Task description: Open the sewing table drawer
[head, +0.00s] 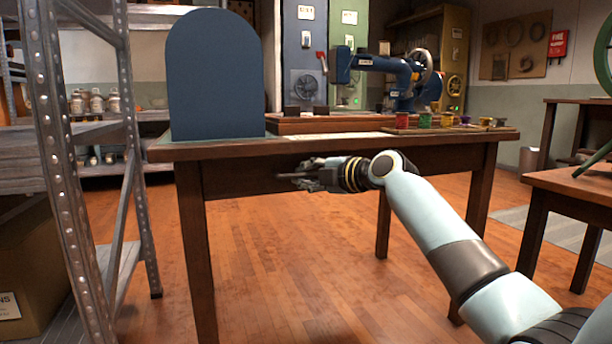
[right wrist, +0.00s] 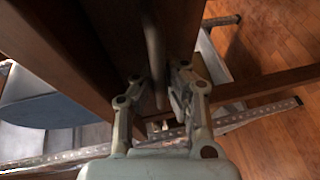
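The sewing table (head: 225,149) is brown wood, with a blue sewing machine (head: 378,64) on top. Its drawer front (head: 250,175) sits below the tabletop and looks flush; its edges are hard to make out. A thin grey bar handle (head: 290,176) shows at the fingertips of my right gripper (head: 312,174). In the right wrist view the handle (right wrist: 153,55) runs between the two fingers of my right gripper (right wrist: 157,88). The fingers are spread, with a visible gap at the handle's left; contact at the right finger cannot be told. My left gripper is not in view.
A blue arched panel (head: 215,75) and several coloured spools (head: 425,121) stand on the tabletop. A metal shelf rack (head: 60,150) is close on the left. Another wooden table (head: 580,185) stands at the right. The wood floor in front is clear.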

